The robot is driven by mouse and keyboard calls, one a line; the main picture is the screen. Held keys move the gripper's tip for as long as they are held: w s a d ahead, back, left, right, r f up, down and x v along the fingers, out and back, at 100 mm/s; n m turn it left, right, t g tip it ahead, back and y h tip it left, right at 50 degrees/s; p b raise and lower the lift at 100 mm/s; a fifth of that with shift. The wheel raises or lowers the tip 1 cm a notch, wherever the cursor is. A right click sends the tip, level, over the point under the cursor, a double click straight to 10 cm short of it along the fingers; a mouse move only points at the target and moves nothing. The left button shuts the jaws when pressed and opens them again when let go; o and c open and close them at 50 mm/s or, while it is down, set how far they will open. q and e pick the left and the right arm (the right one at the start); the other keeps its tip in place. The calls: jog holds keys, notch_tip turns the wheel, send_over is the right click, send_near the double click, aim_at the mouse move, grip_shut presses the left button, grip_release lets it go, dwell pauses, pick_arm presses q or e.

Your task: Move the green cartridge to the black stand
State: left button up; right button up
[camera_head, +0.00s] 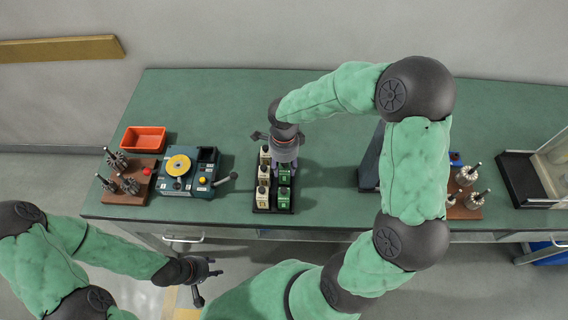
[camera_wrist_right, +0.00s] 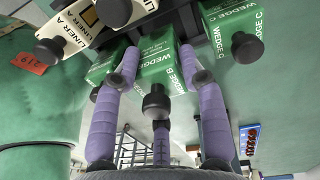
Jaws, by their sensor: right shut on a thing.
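My right gripper (camera_head: 284,158) reaches down over the back of a black rack (camera_head: 273,211) in the head view. It is shut on a green cartridge (camera_wrist_right: 158,62) with a black knob, seen between the purple fingers in the right wrist view. Whether the cartridge is clear of the rack I cannot tell. Other green cartridges (camera_head: 284,195) stand in the rack's right column, with white cartridges (camera_head: 263,197) in the left. A dark upright stand (camera_head: 369,172) is partly hidden behind my right arm. My left gripper (camera_head: 206,283) is open and empty in front of the table.
A blue winding device (camera_head: 188,176) with a yellow disc and a lever stands left of the rack. An orange bin (camera_head: 143,139) and a brown board (camera_head: 127,190) with metal parts lie further left. Another board with metal parts (camera_head: 467,177) is at right. The table behind the rack is clear.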

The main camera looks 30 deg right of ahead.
jog(key=shift+f, duration=0.3)
jog(key=shift+f+b, duration=1.15)
jog(key=shift+f, duration=0.2)
dwell(0.4)
jog(key=o, duration=1.3)
jog(key=shift+r, duration=0.15)
jog(key=shift+r+p, duration=1.4)
jog(key=shift+r, duration=0.8)
